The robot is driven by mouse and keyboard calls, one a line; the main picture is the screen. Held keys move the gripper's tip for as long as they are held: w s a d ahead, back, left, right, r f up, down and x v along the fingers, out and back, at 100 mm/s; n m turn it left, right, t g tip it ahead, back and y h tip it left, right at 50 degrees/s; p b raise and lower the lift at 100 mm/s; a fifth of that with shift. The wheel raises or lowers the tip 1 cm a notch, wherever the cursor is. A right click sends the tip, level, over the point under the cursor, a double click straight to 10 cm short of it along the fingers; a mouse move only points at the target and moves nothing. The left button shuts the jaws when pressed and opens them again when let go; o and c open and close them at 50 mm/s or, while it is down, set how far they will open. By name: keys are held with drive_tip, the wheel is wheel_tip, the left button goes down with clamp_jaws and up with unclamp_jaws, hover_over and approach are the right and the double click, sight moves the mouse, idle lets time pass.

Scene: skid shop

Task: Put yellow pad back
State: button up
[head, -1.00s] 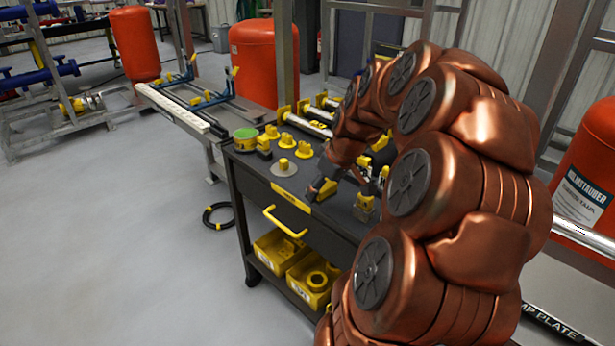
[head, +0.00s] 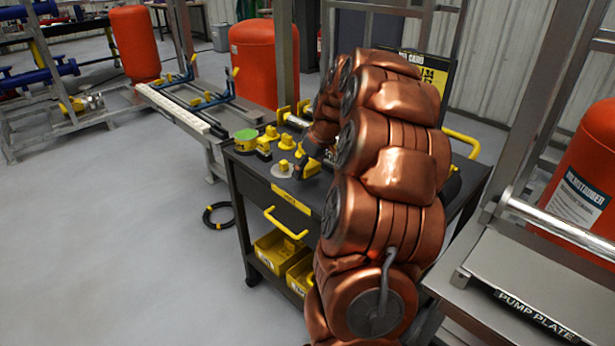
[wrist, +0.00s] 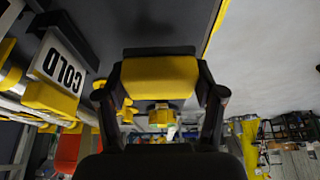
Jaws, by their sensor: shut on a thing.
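The yellow pad (wrist: 160,78), a yellow block with a dark strip along one edge, sits between the two fingers of my gripper (wrist: 160,92) in the wrist view. My gripper is shut on it. In the head view, my gripper (head: 306,166) is over the left part of the dark cart top (head: 252,166), just right of a grey round disc (head: 280,173) with a yellow piece on it. The held pad cannot be made out in the head view. My arm covers much of the cart's right side.
Behind the disc are several yellow pieces (head: 270,133) and a green-topped yellow roll (head: 246,137). A block labelled COLD (wrist: 62,66) shows left in the wrist view. Yellow bins (head: 275,250) are on the lower shelf. A pump plate bench (head: 535,285) stands right.

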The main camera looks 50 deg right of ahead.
sight(308, 185)
drive_tip(key=shift+w+d+f, duration=0.15)
drive_tip(key=shift+w, duration=0.1)
drive_tip(key=shift+f, duration=1.6)
drive_tip(key=shift+f, duration=0.15)
drive_tip(key=o, duration=1.1)
